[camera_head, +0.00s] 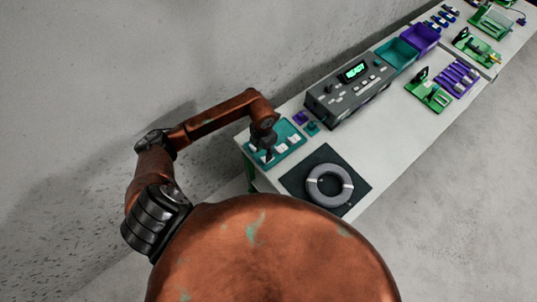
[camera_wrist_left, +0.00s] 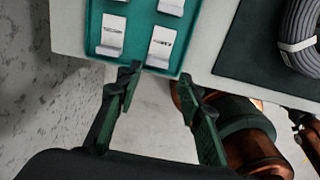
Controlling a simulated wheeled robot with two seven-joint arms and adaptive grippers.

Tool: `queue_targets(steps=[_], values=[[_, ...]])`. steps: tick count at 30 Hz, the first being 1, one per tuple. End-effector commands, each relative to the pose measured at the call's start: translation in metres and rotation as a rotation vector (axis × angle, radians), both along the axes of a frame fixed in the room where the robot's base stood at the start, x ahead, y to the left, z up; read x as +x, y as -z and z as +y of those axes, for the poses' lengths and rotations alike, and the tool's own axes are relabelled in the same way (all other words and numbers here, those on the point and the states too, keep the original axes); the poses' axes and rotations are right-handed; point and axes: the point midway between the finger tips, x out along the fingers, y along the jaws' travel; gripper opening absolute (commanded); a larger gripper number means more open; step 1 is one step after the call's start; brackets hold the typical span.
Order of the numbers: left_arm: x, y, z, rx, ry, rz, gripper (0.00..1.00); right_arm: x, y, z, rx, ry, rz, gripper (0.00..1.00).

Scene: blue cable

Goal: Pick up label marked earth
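A teal tray (camera_head: 287,128) holds several small white labels at the near left end of the table. In the left wrist view the tray (camera_wrist_left: 147,32) shows white labels, among them a front left label (camera_wrist_left: 111,34) and a front right label (camera_wrist_left: 161,46). Both carry small dark marks too small to read, so I cannot tell which says earth. My left gripper (camera_head: 267,156) hangs over the tray and hides part of it. In the wrist view the left gripper (camera_wrist_left: 159,84) has its fingers apart with nothing between them, just short of the tray's edge. My right gripper is not in view.
A grey coiled cable (camera_head: 329,185) lies on a black mat (camera_head: 297,180) right of the tray. A grey device reading READY (camera_head: 347,91) stands behind. Teal (camera_head: 397,54) and purple (camera_head: 421,39) bins and green fixtures (camera_head: 428,95) stand farther along the table.

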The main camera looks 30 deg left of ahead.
Motion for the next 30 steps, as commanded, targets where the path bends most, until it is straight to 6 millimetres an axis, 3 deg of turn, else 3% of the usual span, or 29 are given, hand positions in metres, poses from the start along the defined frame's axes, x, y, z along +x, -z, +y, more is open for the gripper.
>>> queue_targets(steps=[15, 24, 30], values=[[0.002, 0.063, 0.003, -0.001, -0.003, 0.002, 0.35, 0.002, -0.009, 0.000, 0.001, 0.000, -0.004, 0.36], [0.003, 0.067, 0.002, -0.002, 0.001, 0.001, 0.34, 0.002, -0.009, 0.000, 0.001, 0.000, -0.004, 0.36], [0.003, 0.067, 0.002, -0.001, 0.001, 0.000, 0.20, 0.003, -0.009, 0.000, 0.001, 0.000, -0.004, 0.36]])
